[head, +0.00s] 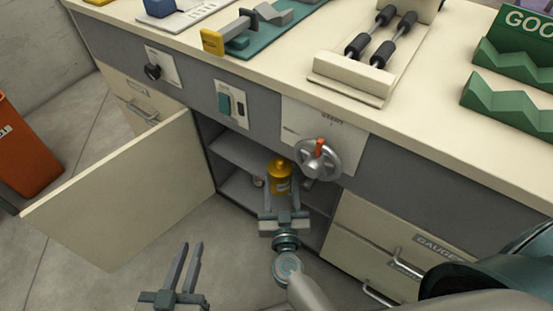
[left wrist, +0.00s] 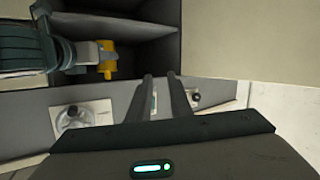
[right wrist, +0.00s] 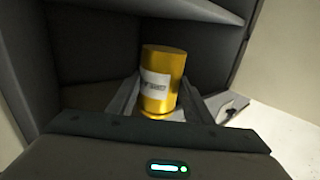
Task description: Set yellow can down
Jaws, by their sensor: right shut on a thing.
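The yellow can (head: 280,178), with a white label, is upright inside the open cabinet compartment under the bench. My right gripper (head: 281,196) reaches into the opening and is shut on the can; in the right wrist view the can (right wrist: 163,80) sits between the two fingers. The can's base is hidden by the gripper, so I cannot tell whether it touches the shelf. My left gripper (head: 191,246) is outside, low in front of the cabinet door, empty, with a narrow gap between its fingers.
The cabinet door (head: 125,195) stands open to the left. A handwheel (head: 318,160) juts out just above right. Drawers (head: 375,240) are to the right.

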